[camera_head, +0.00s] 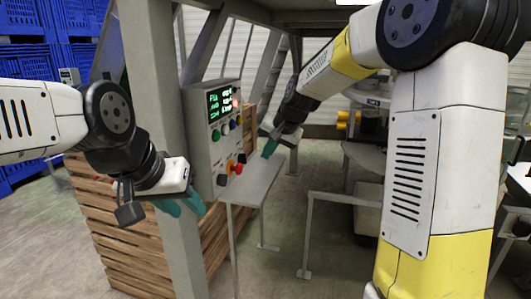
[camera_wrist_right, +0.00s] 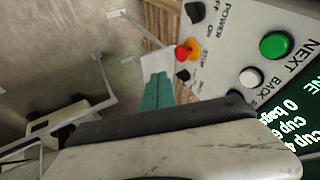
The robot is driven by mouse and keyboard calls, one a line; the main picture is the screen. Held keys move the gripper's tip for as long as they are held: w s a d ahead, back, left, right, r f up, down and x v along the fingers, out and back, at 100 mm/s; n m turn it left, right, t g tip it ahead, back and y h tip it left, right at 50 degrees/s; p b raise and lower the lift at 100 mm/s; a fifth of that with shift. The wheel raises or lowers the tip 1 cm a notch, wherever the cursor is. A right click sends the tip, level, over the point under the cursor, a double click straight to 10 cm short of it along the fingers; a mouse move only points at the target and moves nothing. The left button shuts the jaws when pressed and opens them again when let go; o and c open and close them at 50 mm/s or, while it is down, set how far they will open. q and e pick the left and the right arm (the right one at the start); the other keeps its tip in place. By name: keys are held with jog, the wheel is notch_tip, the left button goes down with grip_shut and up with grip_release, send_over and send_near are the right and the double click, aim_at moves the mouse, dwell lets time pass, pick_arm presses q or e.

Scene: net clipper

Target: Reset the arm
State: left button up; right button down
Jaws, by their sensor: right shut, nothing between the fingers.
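My right gripper (camera_head: 268,149) is in front of the grey control panel (camera_head: 200,125), near its lower right side. Its teal fingers (camera_wrist_right: 157,92) are shut with nothing between them, and they look apart from the panel's buttons. My left gripper (camera_head: 181,207) hangs at the lower left, by the grey post. Its two teal fingertips look spread apart and empty. The panel carries a lit screen (camera_head: 221,104), a red knob on a yellow base (camera_head: 237,168), and green, white and black controls.
A narrow grey shelf (camera_head: 250,183) sits below the panel. A wooden slatted crate (camera_head: 120,235) is at lower left, with blue crates (camera_head: 28,75) behind. A metal rail (camera_head: 335,196) stands right of the shelf.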

jog(key=s+d+n, duration=0.1)
jog(key=s+d, duration=0.3)
jog(key=s, duration=0.6)
jog(key=s+d+r+n+h, duration=0.1)
jog(key=s+d, duration=0.3)
jog(key=s, duration=0.6)
jog(key=s+d+n, duration=0.1)
jog(key=s+d, duration=0.3)
jog(key=s, duration=0.6)
jog(key=shift+s+r+h, duration=0.3)
jog(key=shift+s+h, duration=0.05)
jog(key=shift+h, duration=0.05)
